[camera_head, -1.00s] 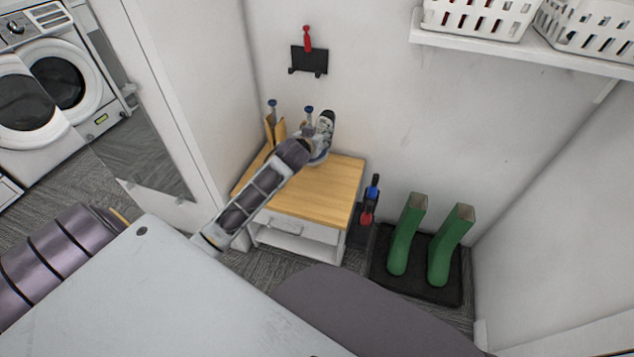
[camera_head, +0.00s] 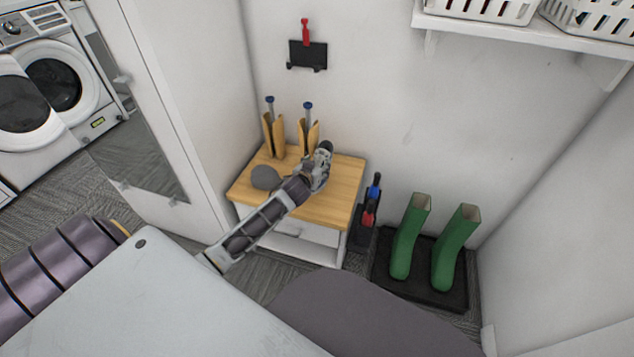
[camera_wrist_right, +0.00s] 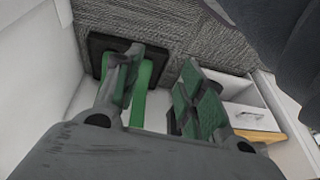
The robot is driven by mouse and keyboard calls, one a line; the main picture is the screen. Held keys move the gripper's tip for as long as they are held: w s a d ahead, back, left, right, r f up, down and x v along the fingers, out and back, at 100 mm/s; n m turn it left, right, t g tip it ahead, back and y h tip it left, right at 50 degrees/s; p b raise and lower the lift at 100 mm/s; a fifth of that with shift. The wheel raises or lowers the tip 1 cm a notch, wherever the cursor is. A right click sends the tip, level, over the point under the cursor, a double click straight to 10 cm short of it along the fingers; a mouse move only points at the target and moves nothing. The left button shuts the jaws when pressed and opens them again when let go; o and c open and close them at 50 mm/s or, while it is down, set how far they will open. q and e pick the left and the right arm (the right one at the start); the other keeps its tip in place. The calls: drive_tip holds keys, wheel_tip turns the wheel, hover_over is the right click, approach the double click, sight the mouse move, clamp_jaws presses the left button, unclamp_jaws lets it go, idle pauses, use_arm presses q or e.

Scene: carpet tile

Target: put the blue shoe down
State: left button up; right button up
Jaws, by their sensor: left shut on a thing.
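My left gripper (camera_head: 320,165) is over the right back part of the small wooden-topped bench (camera_head: 335,205). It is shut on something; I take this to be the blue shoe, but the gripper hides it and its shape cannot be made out. Whether it touches the bench top cannot be told. My right gripper (camera_wrist_right: 158,85) is open and empty in the right wrist view, its two fingers apart high over the floor. It is not seen in the head view.
Two tan split stands (camera_head: 273,135) with blue tops are at the bench's back. A grey rounded thing (camera_head: 265,177) lies at its left. Green boots (camera_head: 410,235) stand on a black tray (camera_head: 385,280) to the right. A black holder (camera_head: 360,235) with red and blue items stands between.

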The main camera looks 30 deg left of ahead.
use_arm(q)
drive_tip(key=shift+f+b, duration=0.3)
drive_tip(key=shift+f, duration=0.9)
use_arm(e)
drive_tip(key=shift+x, duration=0.9)
drive_tip(key=shift+a, duration=0.15)
use_arm(q)
drive_tip(key=shift+f+b, duration=0.35)
drive_tip(key=shift+f, duration=0.35)
drive_tip(key=shift+f+b, duration=0.4)
drive_tip(key=shift+f, duration=1)
use_arm(e)
drive_tip(key=shift+t+y, duration=0.5)
drive_tip(key=f, duration=0.2)
drive_tip(key=a+f, duration=0.1)
drive_tip(key=f, duration=0.1)
drive_tip(key=shift+w+a, duration=0.1)
drive_tip(key=shift+w, duration=0.05)
use_arm(q)
drive_tip(key=o, duration=1.2)
